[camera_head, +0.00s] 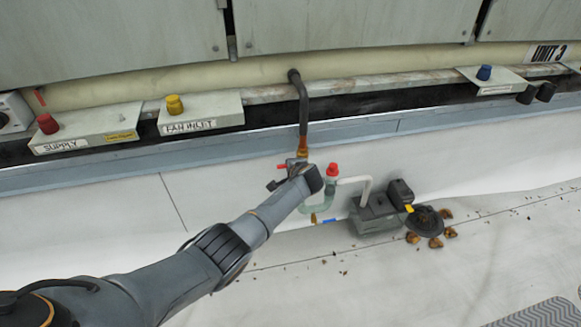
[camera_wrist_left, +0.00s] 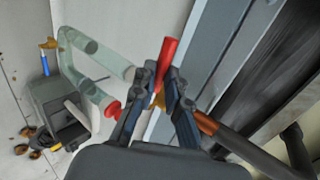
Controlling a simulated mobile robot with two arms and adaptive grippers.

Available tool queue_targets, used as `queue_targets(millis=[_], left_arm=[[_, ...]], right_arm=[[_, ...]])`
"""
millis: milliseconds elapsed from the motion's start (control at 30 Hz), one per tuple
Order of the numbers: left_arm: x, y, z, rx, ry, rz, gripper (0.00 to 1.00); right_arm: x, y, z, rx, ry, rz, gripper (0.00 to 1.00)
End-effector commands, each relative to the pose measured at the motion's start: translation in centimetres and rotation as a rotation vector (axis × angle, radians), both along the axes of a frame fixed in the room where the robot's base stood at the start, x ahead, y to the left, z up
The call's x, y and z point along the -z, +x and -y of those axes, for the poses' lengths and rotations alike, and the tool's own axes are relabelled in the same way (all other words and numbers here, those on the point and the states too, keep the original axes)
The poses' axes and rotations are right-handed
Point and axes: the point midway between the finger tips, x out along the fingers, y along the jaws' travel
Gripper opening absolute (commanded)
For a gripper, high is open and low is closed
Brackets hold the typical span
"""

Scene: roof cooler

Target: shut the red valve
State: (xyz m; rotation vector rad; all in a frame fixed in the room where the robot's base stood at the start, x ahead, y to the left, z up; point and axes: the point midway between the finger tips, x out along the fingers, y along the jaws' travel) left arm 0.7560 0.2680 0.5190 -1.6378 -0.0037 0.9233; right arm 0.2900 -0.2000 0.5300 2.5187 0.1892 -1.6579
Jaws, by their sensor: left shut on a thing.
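The red valve handle (camera_wrist_left: 166,62) is a red lever on a brass valve body at the lower end of a pipe; in the wrist view it sticks up between my left fingers. In the head view a small red bit of the handle (camera_head: 281,166) shows beside my left gripper (camera_head: 299,167). The left gripper, seen in the wrist view (camera_wrist_left: 159,88), is shut on the handle. My own wrist hides most of the valve in the head view. My right gripper is in neither view.
A clear trap pipe with a red cap (camera_head: 332,168) stands right of the valve, beside a grey pump box (camera_head: 378,212). A dark pipe (camera_head: 301,100) comes down from the wall. Labelled boxes with red, yellow and blue knobs line the ledge. Brown debris (camera_head: 427,242) lies on the floor.

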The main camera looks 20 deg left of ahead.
Motion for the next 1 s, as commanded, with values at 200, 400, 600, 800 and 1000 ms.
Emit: queue_targets(millis=[200, 400, 600, 800, 1000], left_arm=[[-0.04, 0.0, 0.07, 0.001, 0.006, -0.003, 0.0], [-0.05, 0.01, 0.06, 0.002, 0.006, -0.003, 0.19], [-0.06, 0.01, 0.04, 0.001, 0.005, -0.002, 0.37], [-0.07, -0.01, 0.05, 0.001, 0.004, -0.002, 0.37], [-0.44, -0.56, 0.49, 0.001, 0.004, 0.0, 0.37]], right_arm=[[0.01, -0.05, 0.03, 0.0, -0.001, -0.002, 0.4], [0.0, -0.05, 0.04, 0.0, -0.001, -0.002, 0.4], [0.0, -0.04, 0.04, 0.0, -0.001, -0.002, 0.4], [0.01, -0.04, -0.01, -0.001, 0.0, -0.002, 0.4], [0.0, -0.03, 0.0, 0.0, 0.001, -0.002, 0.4]])
